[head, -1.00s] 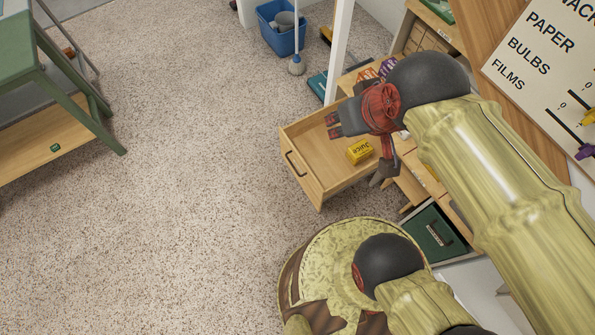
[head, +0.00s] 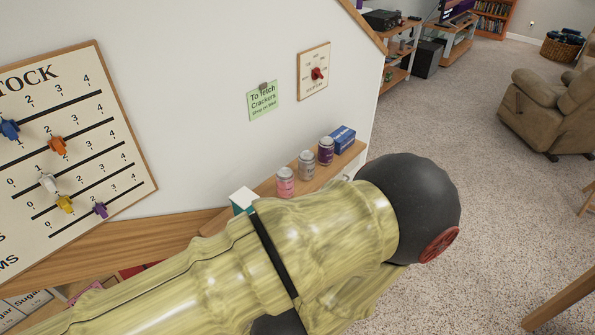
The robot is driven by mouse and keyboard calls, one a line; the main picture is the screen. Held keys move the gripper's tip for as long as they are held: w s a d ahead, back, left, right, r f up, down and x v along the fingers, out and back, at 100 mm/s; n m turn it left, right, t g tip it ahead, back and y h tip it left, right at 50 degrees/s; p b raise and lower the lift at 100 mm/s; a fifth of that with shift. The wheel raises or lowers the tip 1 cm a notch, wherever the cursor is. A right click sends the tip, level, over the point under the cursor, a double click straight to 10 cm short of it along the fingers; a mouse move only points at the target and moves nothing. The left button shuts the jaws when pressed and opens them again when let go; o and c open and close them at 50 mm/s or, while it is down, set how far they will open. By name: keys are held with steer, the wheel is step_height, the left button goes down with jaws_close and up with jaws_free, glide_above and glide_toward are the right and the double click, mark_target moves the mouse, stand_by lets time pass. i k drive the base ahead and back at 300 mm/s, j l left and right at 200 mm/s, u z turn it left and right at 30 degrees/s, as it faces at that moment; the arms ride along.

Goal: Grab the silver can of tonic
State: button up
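A silver can (head: 306,166) stands upright on a narrow wooden ledge (head: 345,162) along the white wall. It is in the middle of a row, between a pink can (head: 285,183) on the left and a purple can (head: 326,151) on the right. Its label is too small to read. My arm crosses the lower part of the head view in front of the ledge. My gripper is out of view, so whether it is open or holds anything does not show.
A blue box (head: 343,138) stands right of the purple can. A white-topped teal item (head: 243,200) shows left of the pink can, partly behind my arm. A stock board (head: 75,150) hangs on the wall. Carpet at right is open before a brown armchair (head: 548,112).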

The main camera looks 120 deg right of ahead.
mark_target(306, 158)
steer(key=z, duration=4.2)
steer(key=l, duration=0.15)
steer(key=i+l+u, duration=0.1)
steer(key=l, duration=0.3)
steer(key=i+l+u, duration=0.1)
steer(key=l, duration=0.3)
steer(key=i+l+u, duration=0.1)
steer(key=i+l, duration=0.15)
steer(key=l, duration=0.2)
steer(key=i+l+u, duration=0.1)
steer(key=l, duration=0.3)
steer(key=i+j+u, duration=0.15)
steer(key=u, duration=0.3)
steer(key=i+j+u, duration=0.1)
steer(key=u, duration=0.35)
steer(key=i+u, duration=0.2)
steer(key=u, duration=0.25)
